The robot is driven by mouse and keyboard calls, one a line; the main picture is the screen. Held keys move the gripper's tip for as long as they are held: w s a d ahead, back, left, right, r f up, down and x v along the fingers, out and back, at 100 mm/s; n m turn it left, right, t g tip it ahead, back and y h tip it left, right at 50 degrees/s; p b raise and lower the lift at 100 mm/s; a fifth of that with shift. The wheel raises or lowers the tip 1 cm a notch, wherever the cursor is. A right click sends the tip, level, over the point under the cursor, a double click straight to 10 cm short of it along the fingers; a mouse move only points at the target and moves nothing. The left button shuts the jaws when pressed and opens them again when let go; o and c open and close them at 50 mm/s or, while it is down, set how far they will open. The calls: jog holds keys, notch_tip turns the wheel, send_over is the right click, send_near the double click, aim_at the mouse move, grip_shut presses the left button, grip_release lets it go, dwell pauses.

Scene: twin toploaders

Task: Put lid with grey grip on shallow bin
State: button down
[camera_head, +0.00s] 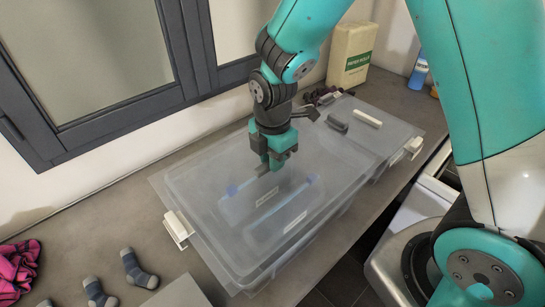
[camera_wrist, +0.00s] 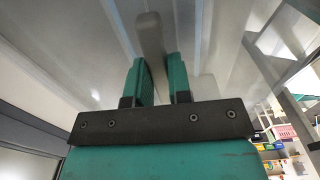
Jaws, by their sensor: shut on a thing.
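My gripper (camera_head: 272,160) is shut on the grey grip (camera_wrist: 150,35) of a clear lid (camera_head: 230,165); in the wrist view the grip sits between the teal fingers (camera_wrist: 164,68). The lid is over the nearer translucent bin (camera_head: 262,277), roughly level. I cannot tell whether it rests on the rim or hovers just above. Through it show containers with blue parts and pale labels (camera_head: 267,197). A second translucent bin (camera_head: 392,160) adjoins at the back right, with a white grip (camera_head: 367,118) on its top. I cannot tell which bin is shallower.
White latches (camera_head: 178,228) stick out at the left end. A dark grey piece (camera_head: 337,123) lies behind the gripper. A cream carton (camera_head: 352,52) and blue bottle (camera_head: 419,72) stand at the back. Socks (camera_head: 137,268) and pink cloth (camera_head: 18,268) lie at the left. The window frame (camera_head: 120,125) is close behind.

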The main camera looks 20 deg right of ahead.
jog(key=shift+f+b, duration=1)
jog(key=shift+f, duration=0.45)
jog(key=c, duration=1)
grip_release()
jog(key=shift+o, duration=0.2)
notch_tip(320, 180, up, 18)
jog(key=b, duration=0.3)
jog(key=shift+f, duration=0.25)
